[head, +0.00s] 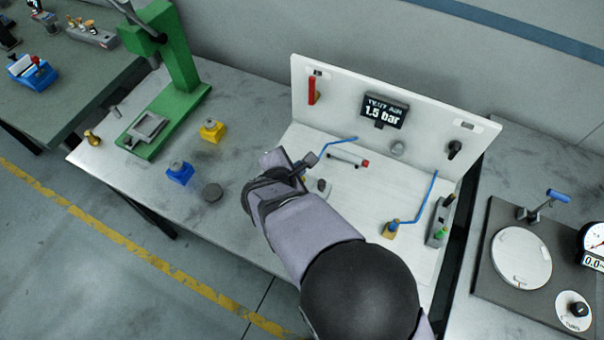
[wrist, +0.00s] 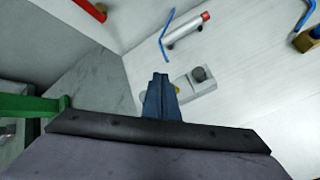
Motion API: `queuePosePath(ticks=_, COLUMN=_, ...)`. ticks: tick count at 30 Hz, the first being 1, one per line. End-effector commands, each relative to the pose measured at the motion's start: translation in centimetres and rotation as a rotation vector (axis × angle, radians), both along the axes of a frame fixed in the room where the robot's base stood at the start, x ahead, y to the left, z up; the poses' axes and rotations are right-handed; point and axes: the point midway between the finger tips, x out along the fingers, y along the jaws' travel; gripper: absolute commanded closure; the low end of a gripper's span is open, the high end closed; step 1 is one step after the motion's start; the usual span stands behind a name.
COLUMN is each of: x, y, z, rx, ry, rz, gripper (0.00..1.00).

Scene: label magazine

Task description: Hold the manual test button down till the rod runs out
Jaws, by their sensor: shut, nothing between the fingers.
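A pale valve block (wrist: 207,85) with a dark round knob (wrist: 198,74) lies on the white board just beyond my fingers in the wrist view. A small yellow part (wrist: 177,90) shows beside my fingertips, mostly hidden by them; I cannot tell which is the test button. The dark knob (head: 321,185) also shows in the head view, beside my gripper. My gripper (head: 312,160) is shut and empty, close to the block; contact cannot be told. A silver cylinder (head: 345,159) with a red end (head: 365,163) lies behind it; no extended rod is clear.
The upright panel (head: 420,125) carries a display (head: 384,111) reading 1.5 bar, a red part (head: 312,90) and a black knob (head: 454,149). Blue tubes (head: 338,143) run over the board. A green press (head: 178,60) and small blue and yellow blocks (head: 212,131) stand left.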

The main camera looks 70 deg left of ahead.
Motion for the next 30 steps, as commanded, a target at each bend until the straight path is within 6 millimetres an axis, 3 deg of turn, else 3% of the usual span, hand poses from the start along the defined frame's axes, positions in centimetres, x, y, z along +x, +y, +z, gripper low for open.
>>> queuePosePath(ticks=6, x=0.0, y=0.0, z=1.9, rx=0.0, ry=0.001, rz=-0.001, gripper=1.0)
queuePosePath(ticks=23, x=0.2, y=-0.1, z=2.0, rx=0.001, ry=0.001, rz=-0.005, gripper=1.0)
queuePosePath(ticks=26, x=1.7, y=-0.6, z=2.2, rx=0.0, ry=0.014, rz=-0.046, gripper=1.0)
queuePosePath(ticks=30, x=6.2, y=-2.5, z=2.6, rx=0.002, ry=0.052, rz=-0.181, gripper=1.0)
